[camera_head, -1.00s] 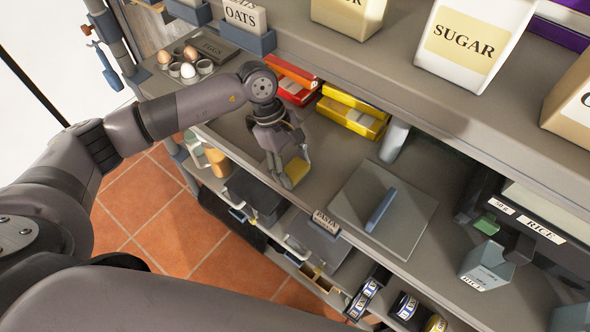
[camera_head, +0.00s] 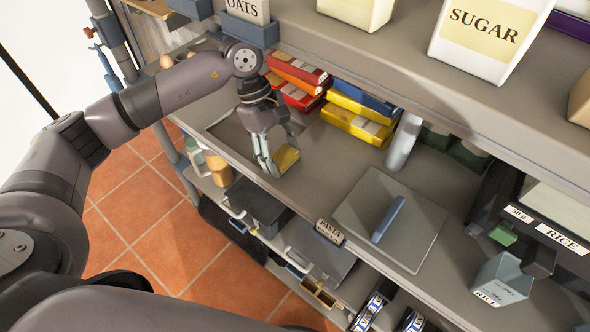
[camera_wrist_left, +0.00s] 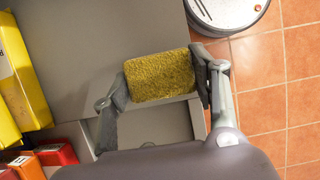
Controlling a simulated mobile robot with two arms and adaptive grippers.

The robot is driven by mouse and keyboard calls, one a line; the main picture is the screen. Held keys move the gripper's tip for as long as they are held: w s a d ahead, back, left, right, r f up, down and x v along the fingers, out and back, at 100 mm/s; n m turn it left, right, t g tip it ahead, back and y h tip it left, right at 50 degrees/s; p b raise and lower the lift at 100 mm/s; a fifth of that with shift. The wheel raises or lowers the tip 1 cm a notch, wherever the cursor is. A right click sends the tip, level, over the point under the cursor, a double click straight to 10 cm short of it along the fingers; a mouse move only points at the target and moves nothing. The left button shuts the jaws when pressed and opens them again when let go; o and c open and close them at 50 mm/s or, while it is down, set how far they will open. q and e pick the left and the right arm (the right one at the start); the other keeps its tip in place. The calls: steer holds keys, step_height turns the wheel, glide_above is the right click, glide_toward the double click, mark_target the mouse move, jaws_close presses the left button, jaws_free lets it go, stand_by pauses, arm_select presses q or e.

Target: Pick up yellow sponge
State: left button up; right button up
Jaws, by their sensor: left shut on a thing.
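The yellow sponge (camera_head: 286,158) is between the fingers of my left gripper (camera_head: 275,165), by the front edge of the shelf top. In the left wrist view the sponge (camera_wrist_left: 160,76) lies across between the two fingers, with one finger against each end. My left gripper (camera_wrist_left: 160,92) is shut on it there. I cannot tell whether the sponge is clear of the surface. My right gripper does not show in these views.
Yellow packets (camera_head: 357,121) and red packets (camera_head: 296,80) lie behind the gripper. A grey lidded panel (camera_head: 412,245) with a blue handle is to the right, near a pale cylinder (camera_head: 403,140). An upper shelf (camera_head: 400,66) overhangs the back.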

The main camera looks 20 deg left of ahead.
arm_select(q)
steer(key=w+a+b, duration=0.1)
steer(key=a, duration=0.3)
steer(key=w+a+b, duration=0.1)
steer(key=w+a, duration=0.1)
steer(key=a, duration=0.1)
steer(key=w+a+b, duration=0.1)
steer(key=a+b, duration=0.1)
steer(key=a, duration=0.2)
steer(key=shift+w+a+f, duration=0.1)
steer(key=shift+w+a, duration=0.1)
steer(key=shift+a, duration=0.15)
steer(key=shift+w+a, duration=0.25)
steer(key=shift+a, duration=0.45)
